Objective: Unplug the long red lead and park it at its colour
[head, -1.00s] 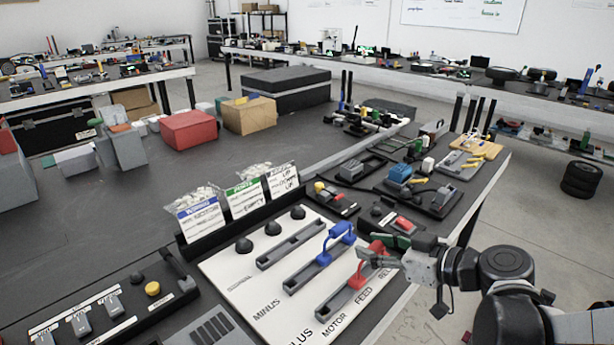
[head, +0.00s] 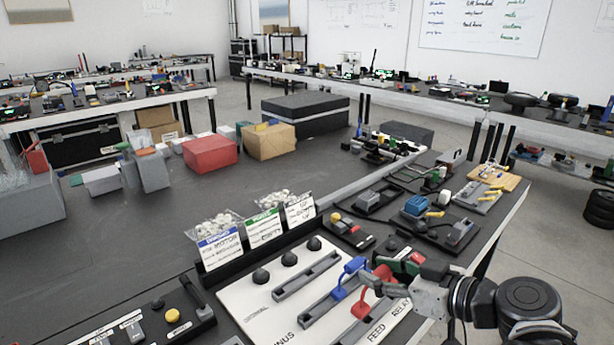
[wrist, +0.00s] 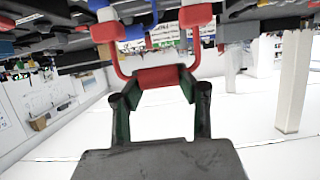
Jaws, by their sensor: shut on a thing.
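The red lead (head: 363,307) stands over the front slotted rail of the white board (head: 252,309), with a red plug end low at the rail. My gripper (head: 391,267) is at its upper part, coming in from the right. In the wrist view my gripper (wrist: 157,92) is shut on the lead's red grip bar (wrist: 160,76). A thin red wire bends from the bar towards red plug ends (wrist: 196,15). I cannot tell whether they are seated. A similar blue lead (head: 340,291) stands close beside it, left of the red one.
Dark round knobs (head: 289,258) line the board's back edge. Label cards with bags (head: 265,229) stand behind it. A black switch panel (head: 150,325) lies to the left. Small devices (head: 419,205) crowd the bench to the right.

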